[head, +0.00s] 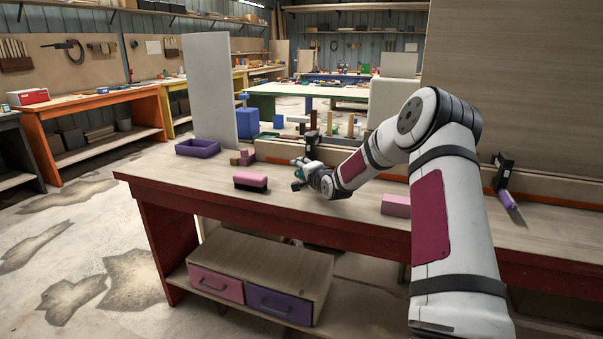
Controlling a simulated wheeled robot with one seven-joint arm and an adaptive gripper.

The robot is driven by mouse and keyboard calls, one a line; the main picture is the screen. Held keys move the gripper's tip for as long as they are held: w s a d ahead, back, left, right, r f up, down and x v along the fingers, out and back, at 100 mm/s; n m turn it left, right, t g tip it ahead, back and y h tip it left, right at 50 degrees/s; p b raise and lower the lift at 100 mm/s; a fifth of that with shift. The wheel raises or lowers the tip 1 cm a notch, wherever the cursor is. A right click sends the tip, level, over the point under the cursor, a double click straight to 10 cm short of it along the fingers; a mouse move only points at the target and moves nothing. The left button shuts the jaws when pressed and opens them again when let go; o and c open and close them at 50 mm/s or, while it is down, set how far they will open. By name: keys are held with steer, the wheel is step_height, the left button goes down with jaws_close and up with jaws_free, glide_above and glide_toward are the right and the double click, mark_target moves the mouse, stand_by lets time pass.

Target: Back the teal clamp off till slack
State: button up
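My gripper (298,180) is low over the workbench (350,205), at the far end of my arm, and is small in the head view. A small teal part (300,172) shows at its fingers; it may be the handle of the teal clamp. A black clamp body (313,142) stands just behind it at the stringer (390,180). My gripper and wrist hide much of that spot. I cannot tell whether the fingers are closed on the teal part or only around it, nor how tight the clamp is.
A second black clamp with a purple handle (508,200) sits at the right. A pink-and-black block (250,181), a pink block (396,205), small pink blocks (243,158) and a purple tray (198,147) are on the bench. The bench front between the blocks is clear.

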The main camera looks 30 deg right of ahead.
steer(key=shift+c, duration=0.3)
jaws_close()
